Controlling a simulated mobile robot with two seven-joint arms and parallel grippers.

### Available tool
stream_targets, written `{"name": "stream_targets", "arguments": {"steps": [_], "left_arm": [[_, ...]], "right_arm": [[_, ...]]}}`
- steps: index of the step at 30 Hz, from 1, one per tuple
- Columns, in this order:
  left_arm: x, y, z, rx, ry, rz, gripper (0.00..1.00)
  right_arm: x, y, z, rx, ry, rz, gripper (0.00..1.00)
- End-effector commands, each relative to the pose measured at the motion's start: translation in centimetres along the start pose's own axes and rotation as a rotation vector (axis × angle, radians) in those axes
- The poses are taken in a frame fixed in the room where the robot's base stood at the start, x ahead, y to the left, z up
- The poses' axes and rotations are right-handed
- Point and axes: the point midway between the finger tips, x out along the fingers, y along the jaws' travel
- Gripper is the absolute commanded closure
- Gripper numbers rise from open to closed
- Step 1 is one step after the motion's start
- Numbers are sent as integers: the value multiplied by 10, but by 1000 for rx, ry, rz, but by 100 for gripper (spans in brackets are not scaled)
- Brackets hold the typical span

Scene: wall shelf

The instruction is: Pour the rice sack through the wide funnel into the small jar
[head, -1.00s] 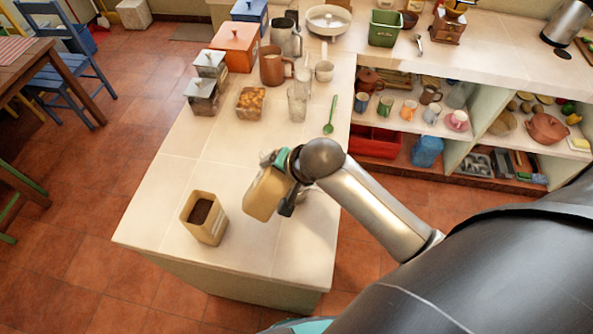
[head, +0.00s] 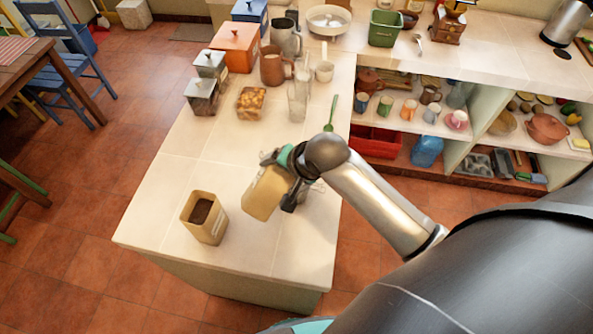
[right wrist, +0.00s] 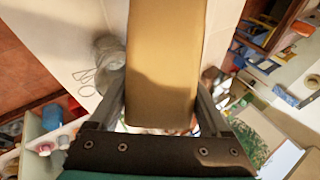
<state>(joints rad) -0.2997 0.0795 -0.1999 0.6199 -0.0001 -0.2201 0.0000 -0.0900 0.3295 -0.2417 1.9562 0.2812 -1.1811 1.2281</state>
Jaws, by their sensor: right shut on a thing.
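A tan block-shaped sack (head: 264,194), which I take to be the rice sack, is in my right gripper (head: 280,180). The gripper is shut on it and holds it tilted over the near part of the counter. In the right wrist view the sack (right wrist: 165,60) fills the space between the fingers, and its contents do not show. A clear glass thing with a wire loop (right wrist: 108,52) stands beside the sack in that view; it may be the jar, but is mostly hidden by the gripper in the head view. I cannot make out a funnel. My left gripper is out of view.
An open tan sack with dark contents (head: 204,217) stands upright left of the held sack. The counter's (head: 180,160) middle is clear.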

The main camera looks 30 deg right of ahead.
Motion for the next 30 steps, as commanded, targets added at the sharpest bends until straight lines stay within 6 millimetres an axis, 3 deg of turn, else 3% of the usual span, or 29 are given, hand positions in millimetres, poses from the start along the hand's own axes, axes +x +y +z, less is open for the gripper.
{"name": "stream_targets", "arguments": {"steps": [30], "left_arm": [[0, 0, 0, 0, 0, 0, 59]], "right_arm": [[-1, -1, -2, 35, -48, -17, 100]]}}
